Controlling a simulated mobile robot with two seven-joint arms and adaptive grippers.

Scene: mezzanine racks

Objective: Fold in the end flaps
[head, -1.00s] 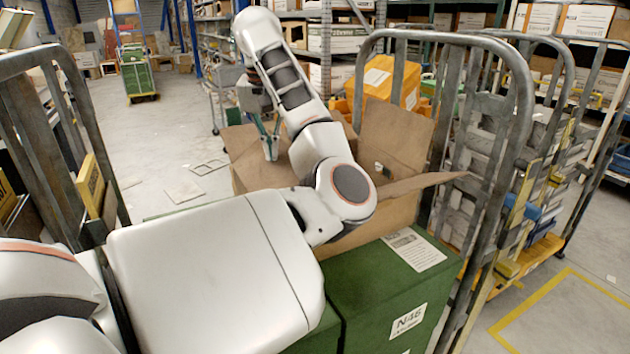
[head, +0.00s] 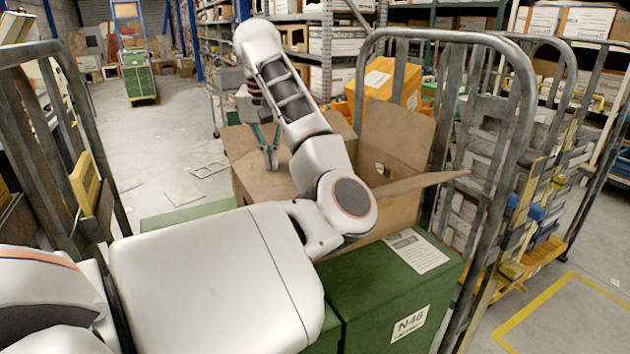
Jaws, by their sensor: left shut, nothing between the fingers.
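An open cardboard box (head: 392,222) stands on green crates. One flap (head: 398,135) stands up at its back right. Another flap (head: 425,184) sticks outward to the right over the near side. Brown cardboard (head: 240,142) of a flap also shows at the left end, behind and beside my left gripper. My left gripper (head: 271,160) points down at the box's left part, shut and empty. Its tips are at or very near the cardboard; I cannot tell whether they touch. My left arm hides the box's middle and much of its near side. My right gripper is not in view.
Green crates (head: 385,300) with a label N46 bear the box. Metal cage rails (head: 525,130) rise close on the right, and another cage frame (head: 85,140) stands at left. An orange box (head: 385,82) is behind. Open floor (head: 170,120) lies at back left.

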